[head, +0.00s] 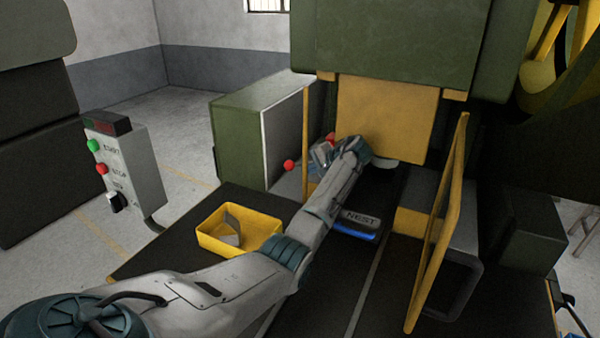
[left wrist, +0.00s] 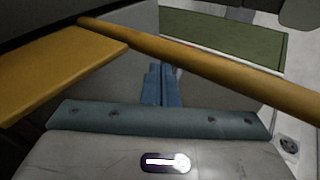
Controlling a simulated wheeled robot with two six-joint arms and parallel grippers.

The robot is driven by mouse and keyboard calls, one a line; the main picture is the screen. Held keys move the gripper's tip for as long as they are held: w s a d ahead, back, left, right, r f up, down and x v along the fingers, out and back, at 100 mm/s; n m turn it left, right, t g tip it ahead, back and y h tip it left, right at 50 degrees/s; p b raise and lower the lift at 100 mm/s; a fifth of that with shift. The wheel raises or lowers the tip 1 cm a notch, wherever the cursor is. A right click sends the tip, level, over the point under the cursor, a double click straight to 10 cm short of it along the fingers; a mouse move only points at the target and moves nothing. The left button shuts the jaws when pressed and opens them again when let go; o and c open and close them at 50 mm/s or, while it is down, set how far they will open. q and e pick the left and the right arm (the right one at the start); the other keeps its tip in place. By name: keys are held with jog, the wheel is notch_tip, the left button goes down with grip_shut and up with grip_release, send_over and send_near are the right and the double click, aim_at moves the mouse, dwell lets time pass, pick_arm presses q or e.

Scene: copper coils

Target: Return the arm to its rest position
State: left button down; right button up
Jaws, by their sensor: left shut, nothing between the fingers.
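My left arm reaches from the lower left of the head view across the dark table (head: 190,225) into the green and yellow machine. My left gripper (head: 322,155) is at the far end of the arm, by the left yellow guard post and below the yellow block; the wrist partly hides it. In the left wrist view the two blue-grey fingers (left wrist: 161,84) are together with nothing between them. A yellow bar (left wrist: 200,55) crosses that view just beyond the fingertips. I cannot tell whether they touch it. I do not see my right gripper.
A yellow tray (head: 215,242) holding a grey piece stands left of my forearm. A control box (head: 130,165) with green and red buttons is at the left. A yellow guard panel (head: 440,230) stands right of the arm.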

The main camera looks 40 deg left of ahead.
pick_arm(q)
jog(key=d+b, duration=0.2)
jog(key=d, duration=0.7)
jog(key=shift+w+d+b, duration=0.15)
jog(key=shift+w+b, duration=0.05)
jog(key=shift+b, duration=0.1)
